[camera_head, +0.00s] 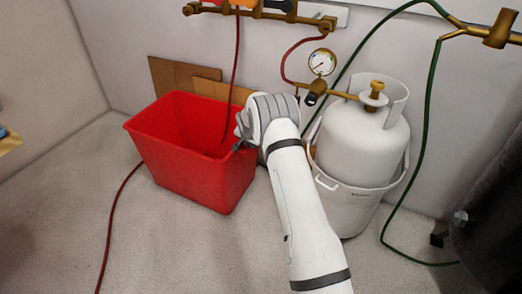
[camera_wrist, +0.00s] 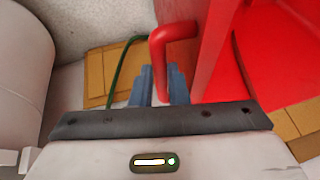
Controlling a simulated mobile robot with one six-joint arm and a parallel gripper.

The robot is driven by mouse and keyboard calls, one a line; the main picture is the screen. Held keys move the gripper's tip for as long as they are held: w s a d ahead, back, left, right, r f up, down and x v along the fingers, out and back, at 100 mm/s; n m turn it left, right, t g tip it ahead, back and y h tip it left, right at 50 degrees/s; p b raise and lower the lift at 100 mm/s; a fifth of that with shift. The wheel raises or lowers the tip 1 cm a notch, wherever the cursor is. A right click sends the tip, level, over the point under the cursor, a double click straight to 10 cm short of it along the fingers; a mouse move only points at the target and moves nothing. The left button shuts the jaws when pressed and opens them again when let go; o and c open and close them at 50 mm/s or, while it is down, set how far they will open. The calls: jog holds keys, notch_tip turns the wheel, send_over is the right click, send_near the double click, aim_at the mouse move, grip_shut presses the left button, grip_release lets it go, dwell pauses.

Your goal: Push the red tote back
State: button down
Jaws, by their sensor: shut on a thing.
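The red tote (camera_head: 200,175) stands on the floor by the back wall, open at the top and apparently empty except for a red hose crossing its opening. My gripper (camera_head: 240,145) is at the tote's right side in the head view. In the wrist view the fingers of my gripper (camera_wrist: 158,88) are shut on the tote's red handle (camera_wrist: 172,32), which sticks out from the tote's wall (camera_wrist: 212,45). The fingertips are partly hidden by the handle and the wrist.
A white gas cylinder (camera_head: 362,140) in a white bucket (camera_head: 345,200) stands close to my arm's right. Cardboard (camera_head: 170,77) leans on the wall behind the tote. A red hose (camera_head: 118,205) and a green hose (camera_head: 400,210) reach the floor. Front-left floor is mostly clear.

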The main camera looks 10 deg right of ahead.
jog(key=shift+w+a, duration=0.4)
jog(key=shift+a, duration=0.3)
jog(key=shift+r, duration=0.1)
jog(key=c, duration=1.4)
grip_release()
jog(key=shift+d, duration=0.15)
jog(key=shift+s+r, duration=0.1)
jog(key=shift+r, duration=0.05)
jog(key=p+v, duration=0.2)
jog(key=v, duration=0.5)
jog(key=shift+s, duration=0.15)
jog(key=shift+r, duration=0.1)
